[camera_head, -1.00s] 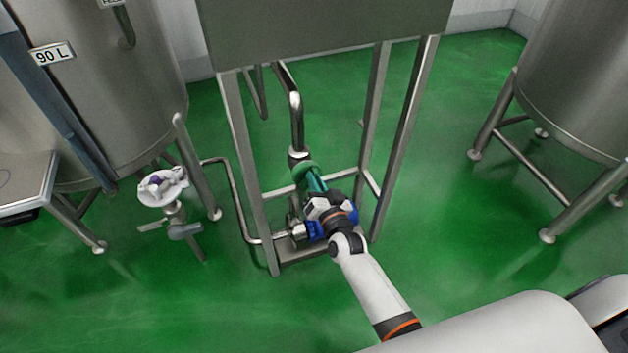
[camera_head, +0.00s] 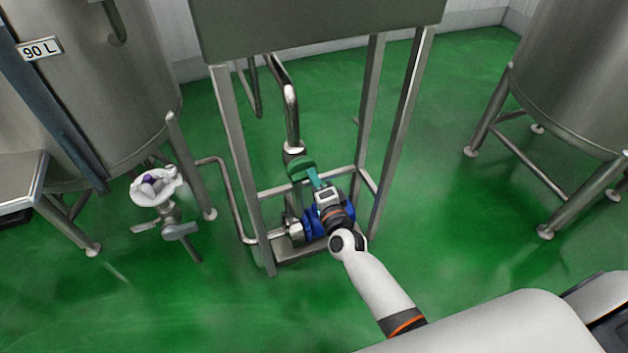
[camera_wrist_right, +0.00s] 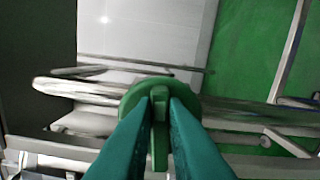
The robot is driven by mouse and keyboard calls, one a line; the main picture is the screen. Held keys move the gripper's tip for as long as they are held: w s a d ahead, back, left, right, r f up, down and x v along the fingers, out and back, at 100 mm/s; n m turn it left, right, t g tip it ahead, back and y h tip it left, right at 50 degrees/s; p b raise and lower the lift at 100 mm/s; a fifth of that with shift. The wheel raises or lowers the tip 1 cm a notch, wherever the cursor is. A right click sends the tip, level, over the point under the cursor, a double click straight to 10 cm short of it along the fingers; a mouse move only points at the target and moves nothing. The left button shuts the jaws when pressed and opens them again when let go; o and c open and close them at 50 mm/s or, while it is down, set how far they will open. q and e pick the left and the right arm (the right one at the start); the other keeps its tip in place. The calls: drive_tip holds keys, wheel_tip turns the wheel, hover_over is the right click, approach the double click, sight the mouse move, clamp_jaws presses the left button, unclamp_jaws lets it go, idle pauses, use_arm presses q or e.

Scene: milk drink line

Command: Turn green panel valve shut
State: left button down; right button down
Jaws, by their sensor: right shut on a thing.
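The green panel valve (camera_head: 300,167) sits on the steel pipe under the panel frame. In the right wrist view the valve (camera_wrist_right: 160,92) shows as a round green disc with a raised bar across it. My right gripper (camera_head: 315,180) reaches it from the front right. In the wrist view the teal fingers of my right gripper (camera_wrist_right: 160,112) are closed on both sides of the bar. The fingers hide part of the valve. My left gripper is not in view.
The steel panel frame (camera_head: 236,165) stands around the valve, with legs on both sides of my arm. A blue pump (camera_head: 313,226) lies below my gripper. A white funnel bowl (camera_head: 153,188) on a pipe stands at left. Tanks stand on both sides.

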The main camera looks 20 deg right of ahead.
drive_tip(key=shift+f+m, duration=0.15)
drive_tip(key=shift+m, duration=0.55)
drive_tip(key=c, duration=1.5)
unclamp_jaws()
drive_tip(key=shift+o, duration=0.2)
drive_tip(key=shift+s, duration=0.15)
drive_tip(key=s, duration=1.1)
drive_tip(key=shift+s+d+b, duration=0.25)
drive_tip(key=shift+s+b, duration=0.1)
drive_tip(key=shift+s, duration=0.05)
